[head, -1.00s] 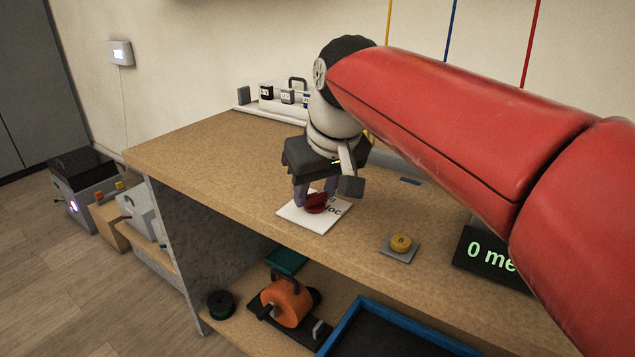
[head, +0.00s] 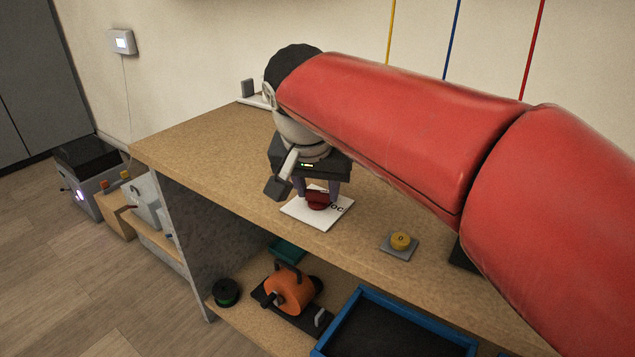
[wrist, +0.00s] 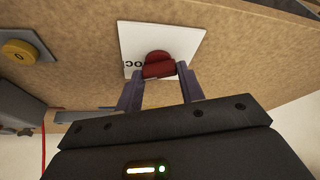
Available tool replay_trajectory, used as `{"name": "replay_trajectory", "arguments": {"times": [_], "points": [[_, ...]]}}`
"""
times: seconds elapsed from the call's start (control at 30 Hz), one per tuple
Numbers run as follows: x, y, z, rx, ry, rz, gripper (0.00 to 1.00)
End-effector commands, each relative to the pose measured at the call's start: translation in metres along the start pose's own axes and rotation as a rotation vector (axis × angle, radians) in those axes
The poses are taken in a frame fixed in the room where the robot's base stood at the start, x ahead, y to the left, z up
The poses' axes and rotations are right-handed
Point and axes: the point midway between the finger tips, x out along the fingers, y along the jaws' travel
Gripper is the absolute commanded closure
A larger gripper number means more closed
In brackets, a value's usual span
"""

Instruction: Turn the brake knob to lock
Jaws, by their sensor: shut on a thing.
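The brake knob (head: 317,199) is dark red and sits on a white square plate (head: 333,217) on the workbench top. Letters on the plate are partly covered; "OC" shows beside the knob. My gripper (head: 320,192) points down over the plate with its fingers on either side of the knob, shut on it. In the wrist view the knob (wrist: 158,65) lies between the two fingertips (wrist: 159,76), with the plate (wrist: 190,40) around it. The knob's exact pointing is hard to tell behind the fingers.
A yellow button (head: 401,240) on a grey base stands right of the plate. Below the benchtop (head: 215,160) are an orange reel (head: 290,292), a green spool (head: 226,292) and a blue-rimmed tray (head: 345,310). My red arm covers the bench's back and right. The benchtop left of the plate is clear.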

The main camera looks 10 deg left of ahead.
Motion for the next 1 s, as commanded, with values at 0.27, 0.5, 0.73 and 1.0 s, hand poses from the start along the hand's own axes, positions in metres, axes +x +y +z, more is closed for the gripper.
{"name": "replay_trajectory", "arguments": {"times": [0.27, 0.5, 0.73, 1.0], "points": [[-0.0006, -0.0007, -0.0002, 0.024, 0.001, 0.008, 0.85], [-0.0005, -0.0007, -0.0002, 0.024, 0.001, 0.007, 0.85], [-0.0004, -0.0005, -0.0001, 0.023, 0.001, 0.008, 0.4], [-0.0016, -0.0004, -0.0002, 0.023, 0.0, 0.008, 0.4]]}}
